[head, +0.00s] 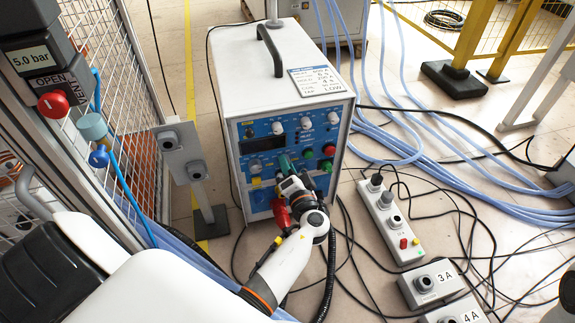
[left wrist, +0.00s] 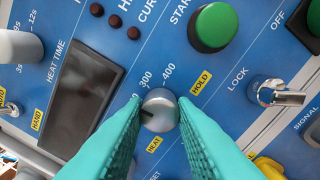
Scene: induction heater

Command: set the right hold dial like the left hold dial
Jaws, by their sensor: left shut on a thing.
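My left gripper (head: 284,162) reaches the blue front panel of the white induction heater (head: 232,80). In the left wrist view its teal fingers (left wrist: 158,116) are shut on the sides of a small silver round dial (left wrist: 160,104). A dark pointer mark shows on the dial's left side. Printed figures 300 and 400 stand just above it. A yellow HOLD tag (left wrist: 201,83) is to its upper right and a yellow HEAT tag (left wrist: 155,145) is below. The fingers hide part of the panel. I cannot tell which hold dial this is. My right gripper is not in view.
A green button (left wrist: 212,27), a metal LOCK switch (left wrist: 275,92) and a dark display (left wrist: 77,105) surround the dial. A white knob (left wrist: 18,45) is at upper left. A mesh fence (head: 120,90) stands left.

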